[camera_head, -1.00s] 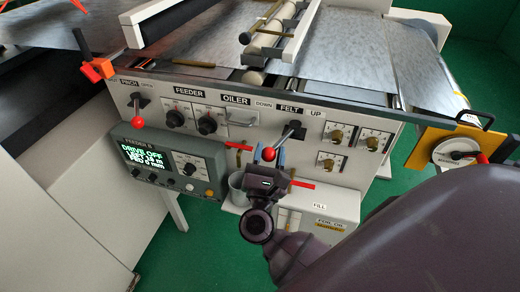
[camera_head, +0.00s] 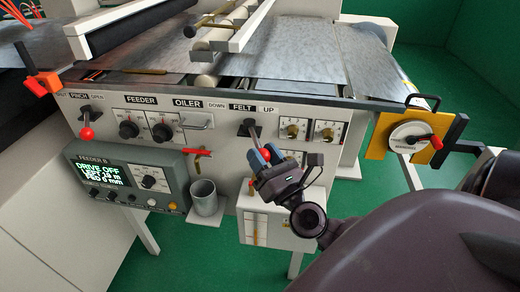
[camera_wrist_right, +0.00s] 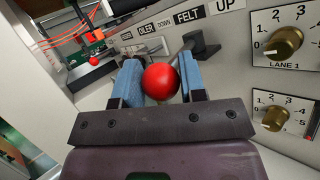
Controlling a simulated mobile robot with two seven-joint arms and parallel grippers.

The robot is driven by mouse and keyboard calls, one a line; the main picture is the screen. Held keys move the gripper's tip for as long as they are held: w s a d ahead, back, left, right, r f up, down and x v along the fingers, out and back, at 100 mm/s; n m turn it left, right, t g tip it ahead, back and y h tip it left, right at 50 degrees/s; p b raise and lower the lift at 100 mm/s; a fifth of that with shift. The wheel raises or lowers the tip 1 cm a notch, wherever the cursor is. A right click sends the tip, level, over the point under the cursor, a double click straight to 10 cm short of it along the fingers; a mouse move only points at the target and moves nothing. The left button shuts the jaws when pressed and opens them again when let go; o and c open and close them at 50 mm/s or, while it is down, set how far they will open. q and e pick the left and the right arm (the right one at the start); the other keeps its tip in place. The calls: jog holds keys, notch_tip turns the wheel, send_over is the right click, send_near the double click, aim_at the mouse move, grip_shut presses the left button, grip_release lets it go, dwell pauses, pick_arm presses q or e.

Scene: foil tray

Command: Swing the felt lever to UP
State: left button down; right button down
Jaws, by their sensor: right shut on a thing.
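The felt lever (camera_head: 253,133) has a black pivot under the FELT label, a thin rod and a red ball knob. In the head view its rod leans down and to the right of the pivot, toward the UP side. My right gripper (camera_head: 267,157) is shut on the knob end, with its blue fingers on either side. The right wrist view shows the red knob (camera_wrist_right: 160,82) between the blue fingers (camera_wrist_right: 162,88), partly hiding the rod. The UP label (camera_head: 268,109) is right of FELT. My left gripper is not in view.
Left of the lever are the oiler handle (camera_head: 197,121), feeder dials (camera_head: 129,129) and pinch lever (camera_head: 87,132). A grey cup (camera_head: 205,198) and the feeder display box (camera_head: 125,178) sit below. Lane dials (camera_head: 293,128) are close on the right, with a yellow crank plate (camera_head: 377,145) beyond.

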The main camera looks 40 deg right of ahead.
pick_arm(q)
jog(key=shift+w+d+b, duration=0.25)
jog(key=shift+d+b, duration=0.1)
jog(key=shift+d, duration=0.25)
pick_arm(e)
jog(key=shift+s+d+r, duration=0.1)
jog(key=shift+s+d, duration=0.1)
jog(key=shift+d, duration=0.6)
jog(key=shift+s+d, duration=0.15)
jog(key=shift+d, duration=0.65)
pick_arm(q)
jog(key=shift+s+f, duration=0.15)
pick_arm(e)
jog(key=c, duration=1.1)
grip_release()
jog(key=shift+c, duration=0.2)
jog(key=o, duration=0.4)
jog(key=shift+d, duration=0.15)
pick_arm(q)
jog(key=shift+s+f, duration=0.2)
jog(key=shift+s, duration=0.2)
